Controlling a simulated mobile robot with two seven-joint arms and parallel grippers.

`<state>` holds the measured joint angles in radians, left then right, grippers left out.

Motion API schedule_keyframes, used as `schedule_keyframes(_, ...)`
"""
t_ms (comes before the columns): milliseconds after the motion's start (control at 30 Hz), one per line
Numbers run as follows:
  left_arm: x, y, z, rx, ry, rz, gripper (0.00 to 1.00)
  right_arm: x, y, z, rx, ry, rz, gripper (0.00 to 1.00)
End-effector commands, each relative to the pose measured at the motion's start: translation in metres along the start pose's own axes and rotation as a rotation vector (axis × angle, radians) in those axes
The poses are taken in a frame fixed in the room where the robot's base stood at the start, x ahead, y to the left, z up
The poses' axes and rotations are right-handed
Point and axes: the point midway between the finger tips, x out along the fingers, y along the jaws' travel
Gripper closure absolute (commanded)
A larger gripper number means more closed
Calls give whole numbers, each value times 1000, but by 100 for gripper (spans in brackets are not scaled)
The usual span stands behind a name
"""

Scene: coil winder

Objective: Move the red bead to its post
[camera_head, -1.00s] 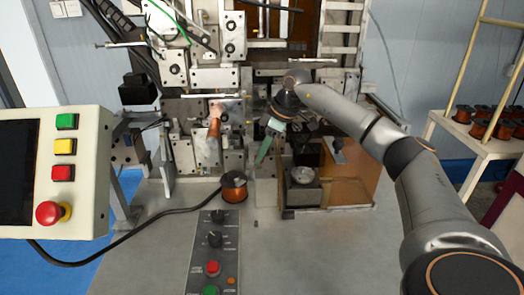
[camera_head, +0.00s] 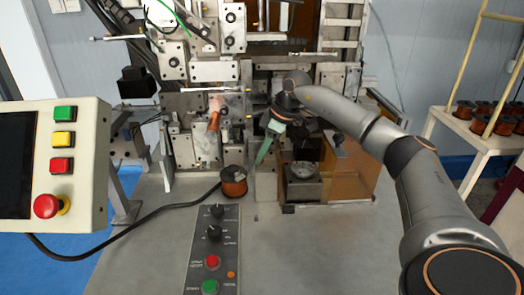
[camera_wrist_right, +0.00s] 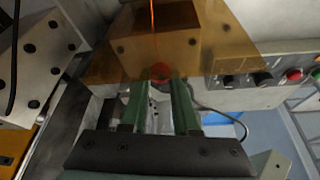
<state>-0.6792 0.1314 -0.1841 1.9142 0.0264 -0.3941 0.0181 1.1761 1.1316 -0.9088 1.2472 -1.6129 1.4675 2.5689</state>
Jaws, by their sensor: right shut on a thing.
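The red bead (camera_wrist_right: 160,71) shows in the right wrist view, between the fingertips of my right gripper (camera_wrist_right: 159,82). The green fingers close on it from both sides, and an orange line stands out above it. In the head view my right gripper (camera_head: 262,158) points down and slightly left in front of the winding machine. The bead is too small or hidden to make out there. I cannot tell which part is its post. My left gripper is not in view.
A copper spool (camera_head: 234,181) stands on the grey table left of the gripper. An amber block (camera_head: 351,180) and a dark fixture with a round metal cup (camera_head: 302,171) stand close on the right. A button panel (camera_head: 212,262) lies in front.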

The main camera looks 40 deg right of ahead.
Motion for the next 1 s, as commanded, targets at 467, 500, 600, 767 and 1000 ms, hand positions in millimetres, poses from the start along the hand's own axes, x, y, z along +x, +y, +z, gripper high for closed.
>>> schedule_keyframes(467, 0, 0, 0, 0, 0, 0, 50, 1, 0, 1, 0, -1, 0, 47)
schedule_keyframes(500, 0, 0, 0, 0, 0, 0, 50, 1, 0, 0, 0, -1, 0, 43)
schedule_keyframes(600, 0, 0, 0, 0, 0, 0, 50, 1, 0, 0, 0, -1, 0, 36)
schedule_keyframes(767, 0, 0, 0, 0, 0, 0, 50, 1, 0, 0, 0, -1, 0, 36)
schedule_keyframes(1000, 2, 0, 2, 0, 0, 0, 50, -17, 1, 0, 0, 3, 3, 36)
